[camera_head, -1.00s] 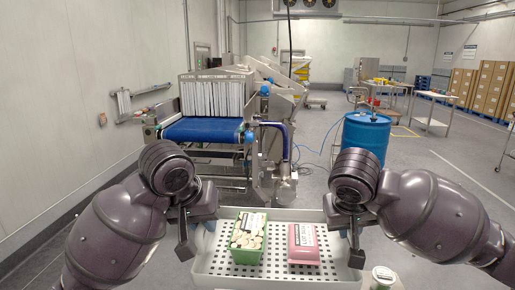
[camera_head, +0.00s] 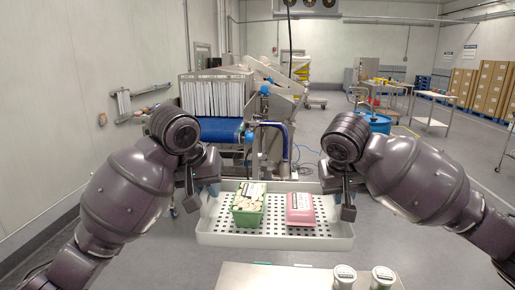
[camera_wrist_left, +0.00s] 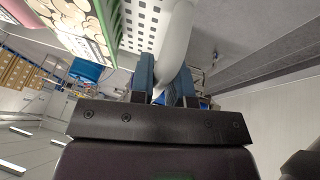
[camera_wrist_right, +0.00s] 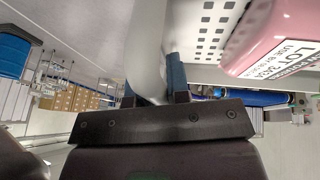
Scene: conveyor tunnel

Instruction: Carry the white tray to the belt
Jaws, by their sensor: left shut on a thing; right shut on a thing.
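The white tray (camera_head: 275,241) is perforated and hangs level in front of me, above the floor and beyond the near table. It carries a green punnet (camera_head: 249,204) with pale round contents and a pink labelled pack (camera_head: 300,209). My left gripper (camera_head: 190,201) is shut on the tray's left rim, and the rim shows between its fingers in the left wrist view (camera_wrist_left: 165,88). My right gripper (camera_head: 348,204) is shut on the right rim, seen also in the right wrist view (camera_wrist_right: 155,88). The blue belt (camera_head: 216,130) lies ahead and to the left, partly hidden by my left arm.
A steel table (camera_head: 265,278) is at the bottom, with two small labelled jars (camera_head: 345,277), (camera_head: 382,277) on its right side. A blue drum (camera_head: 378,123) stands right of the machine, partly hidden by my right arm. Grey floor is open at the right.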

